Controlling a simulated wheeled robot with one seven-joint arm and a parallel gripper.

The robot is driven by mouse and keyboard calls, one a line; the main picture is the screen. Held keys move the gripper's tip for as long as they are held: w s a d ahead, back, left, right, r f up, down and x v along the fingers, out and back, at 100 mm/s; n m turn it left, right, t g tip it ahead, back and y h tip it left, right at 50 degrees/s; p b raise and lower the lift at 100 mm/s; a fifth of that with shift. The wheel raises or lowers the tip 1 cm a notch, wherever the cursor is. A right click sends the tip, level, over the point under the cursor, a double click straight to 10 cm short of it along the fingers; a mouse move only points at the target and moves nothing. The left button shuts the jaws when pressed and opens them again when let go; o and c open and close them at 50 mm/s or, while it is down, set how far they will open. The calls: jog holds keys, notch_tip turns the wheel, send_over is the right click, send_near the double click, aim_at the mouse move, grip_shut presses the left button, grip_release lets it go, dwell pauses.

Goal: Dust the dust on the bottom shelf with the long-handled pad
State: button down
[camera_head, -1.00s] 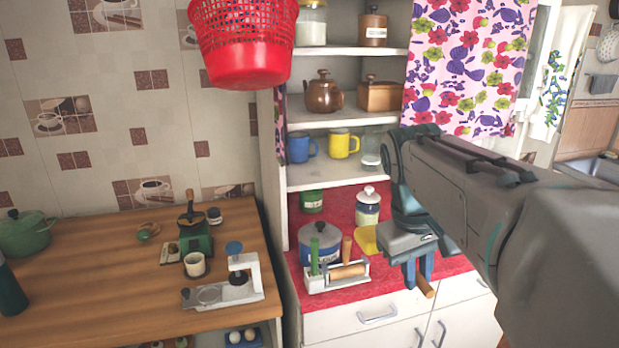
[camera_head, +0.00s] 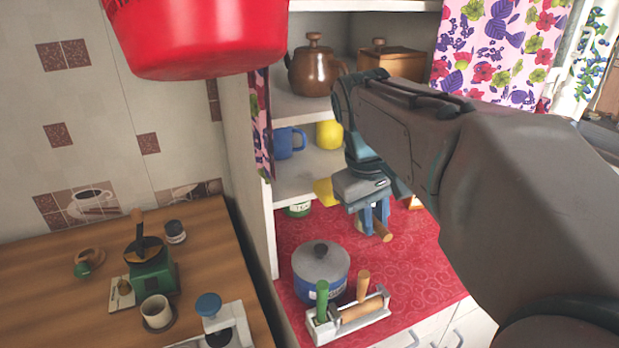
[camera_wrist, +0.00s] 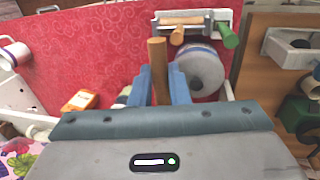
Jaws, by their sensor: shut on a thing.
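My gripper (camera_head: 375,216) is shut on the wooden handle (camera_head: 382,232) of the long-handled pad. The wrist view also shows the handle (camera_wrist: 158,70) upright between the blue fingers. The pad's yellow head (camera_head: 324,191) shows left of my gripper, in front of the bottom shelf's edge in the head view; whether it touches the shelf I cannot tell. The bottom shelf (camera_head: 290,184) holds a blue mug (camera_head: 290,142) and a yellow mug (camera_head: 329,134). My arm hides the shelf's right part. I cannot make out the dust.
A blue pot (camera_head: 321,268) and a tool rack (camera_head: 350,314) stand on the red counter (camera_head: 410,262) below. A brown teapot (camera_head: 313,70) is on the shelf above. A red basket (camera_head: 200,40) hangs at upper left. A floral curtain (camera_head: 490,45) hangs at right.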

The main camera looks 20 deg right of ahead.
jog(key=shift+w+a+f+p, duration=0.1)
jog(key=shift+w+f+p, duration=0.1)
jog(key=shift+w, duration=1.2)
jog(key=shift+w+f+p, duration=0.1)
jog(key=shift+w+f, duration=0.15)
jog(key=shift+w, duration=1.15)
jog(key=shift+w+a+f+p, duration=0.1)
jog(key=shift+w+f, duration=0.1)
jog(key=shift+w, duration=1.2)
jog(key=shift+w+f+p, duration=0.15)
jog(key=shift+w+p, duration=0.2)
jog(key=shift+w, duration=0.8)
jog(key=shift+w+f+p, duration=0.15)
jog(key=shift+w+p, duration=0.2)
jog(key=shift+w, duration=0.8)
jog(key=shift+f, duration=0.35)
jog(key=shift+d, duration=0.1)
